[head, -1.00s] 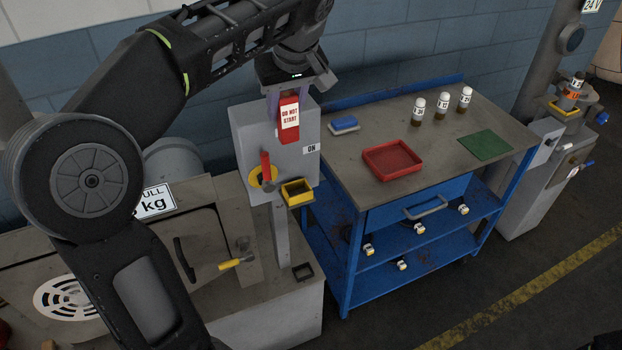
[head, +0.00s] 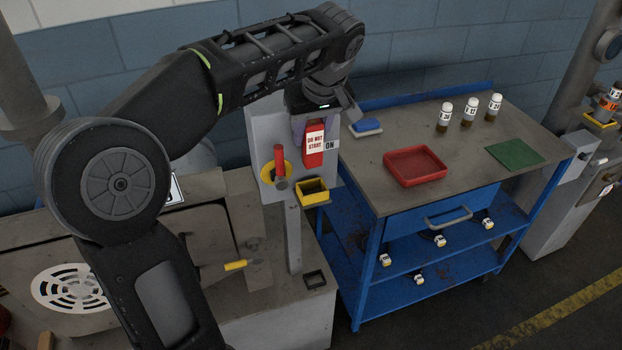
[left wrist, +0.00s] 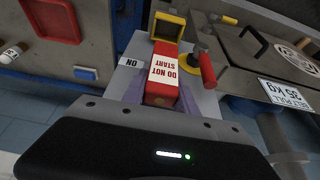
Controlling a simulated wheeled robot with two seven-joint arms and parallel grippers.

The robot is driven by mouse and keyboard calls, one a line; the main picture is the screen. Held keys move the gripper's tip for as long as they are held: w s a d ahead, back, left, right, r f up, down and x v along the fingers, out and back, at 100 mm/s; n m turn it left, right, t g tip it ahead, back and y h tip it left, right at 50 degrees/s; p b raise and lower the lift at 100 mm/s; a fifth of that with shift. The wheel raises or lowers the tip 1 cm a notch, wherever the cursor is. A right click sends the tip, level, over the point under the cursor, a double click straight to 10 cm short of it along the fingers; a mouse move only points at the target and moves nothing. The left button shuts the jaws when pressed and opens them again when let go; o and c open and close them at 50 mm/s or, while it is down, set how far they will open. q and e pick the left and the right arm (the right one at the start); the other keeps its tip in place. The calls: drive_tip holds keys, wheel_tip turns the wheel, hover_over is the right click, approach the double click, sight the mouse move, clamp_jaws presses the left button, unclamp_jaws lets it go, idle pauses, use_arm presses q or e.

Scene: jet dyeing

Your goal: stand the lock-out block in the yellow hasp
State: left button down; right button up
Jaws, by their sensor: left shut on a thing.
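The lock-out block (head: 314,150) is red with a white "DO NOT START" label. My left gripper (head: 314,133) is shut on its upper part and holds it roughly upright. The yellow hasp (head: 313,193), a square open-topped holder, sits on the front of the grey switch box just below the block. A small gap shows between block and hasp in the head view. In the left wrist view the block (left wrist: 163,88) is between the fingers (left wrist: 160,97), with the hasp (left wrist: 168,26) beyond its far end. My right gripper is not in view.
A red-handled switch (head: 280,168) on a yellow disc is left of the hasp. A blue trolley (head: 385,235) at the right carries a red tray (head: 415,167), a blue-and-white block (head: 367,127), a green mat (head: 515,153) and several vials. A small dark square holder (head: 315,279) is below.

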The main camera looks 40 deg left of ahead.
sight(310, 149)
use_arm(q)
drive_tip(key=shift+f, duration=2.15)
drive_tip(key=shift+f, duration=2.25)
drive_tip(key=shift+f, duration=0.2)
drive_tip(key=c, duration=1)
unclamp_jaws()
drive_tip(key=shift+o, duration=0.2)
drive_tip(key=shift+r, duration=0.1)
